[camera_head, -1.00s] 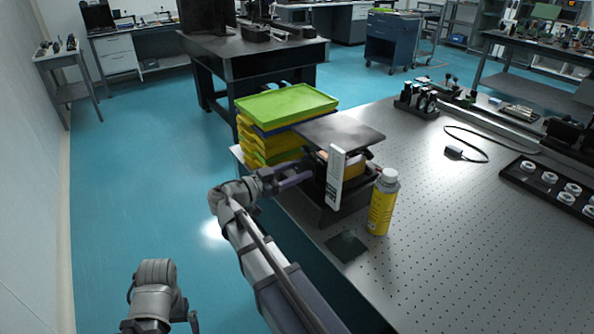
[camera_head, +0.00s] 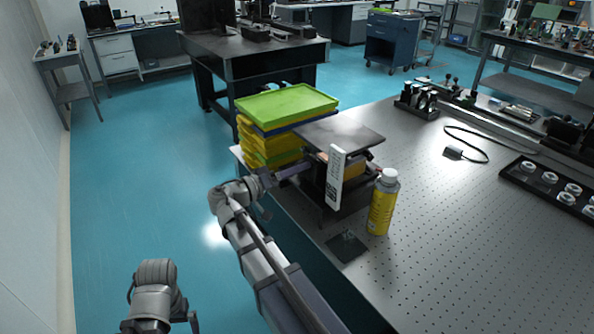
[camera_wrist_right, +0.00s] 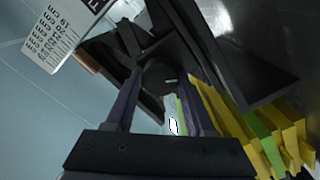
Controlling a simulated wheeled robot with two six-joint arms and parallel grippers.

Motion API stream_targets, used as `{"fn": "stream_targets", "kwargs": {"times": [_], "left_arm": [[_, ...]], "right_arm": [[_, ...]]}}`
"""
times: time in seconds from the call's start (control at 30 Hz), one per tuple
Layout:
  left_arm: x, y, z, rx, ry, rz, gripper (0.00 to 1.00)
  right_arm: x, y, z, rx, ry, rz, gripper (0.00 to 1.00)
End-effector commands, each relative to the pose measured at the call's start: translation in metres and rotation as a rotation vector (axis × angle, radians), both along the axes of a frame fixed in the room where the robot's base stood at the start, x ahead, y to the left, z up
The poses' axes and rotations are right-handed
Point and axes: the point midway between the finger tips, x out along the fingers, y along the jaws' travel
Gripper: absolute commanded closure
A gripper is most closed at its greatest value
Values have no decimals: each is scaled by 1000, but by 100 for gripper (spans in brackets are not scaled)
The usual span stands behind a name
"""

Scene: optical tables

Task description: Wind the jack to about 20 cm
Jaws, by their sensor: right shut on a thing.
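The jack has a flat dark top plate (camera_head: 352,131) and a black frame, and stands at the near left corner of the optical table. My right gripper (camera_head: 307,167) is at the jack's left side, below the plate. In the wrist view its fingers (camera_wrist_right: 163,100) are on either side of the jack's dark round knob (camera_wrist_right: 160,77) and shut on it. My left arm shows at bottom left; its gripper is out of view.
Stacked yellow and green trays (camera_head: 270,130) stand close behind the jack. A yellow bottle (camera_head: 382,205) with a white cap stands just right of it, and a small dark plate (camera_head: 347,245) lies in front. The perforated table (camera_head: 450,250) is clear to the front right.

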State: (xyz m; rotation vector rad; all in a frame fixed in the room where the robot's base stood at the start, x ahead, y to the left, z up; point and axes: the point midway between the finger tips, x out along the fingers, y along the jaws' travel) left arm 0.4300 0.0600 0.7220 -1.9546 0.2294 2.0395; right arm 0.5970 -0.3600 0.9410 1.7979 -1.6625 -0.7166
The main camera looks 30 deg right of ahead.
Motion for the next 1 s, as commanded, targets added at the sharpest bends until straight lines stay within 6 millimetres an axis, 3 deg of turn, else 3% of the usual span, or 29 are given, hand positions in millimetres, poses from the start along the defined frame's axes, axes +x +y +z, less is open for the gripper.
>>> {"fn": "stream_targets", "kwargs": {"times": [1.0], "left_arm": [[0, 0, -1, 0, 0, 0, 0]], "right_arm": [[0, 0, -1, -74, 963, 0, 100]]}}
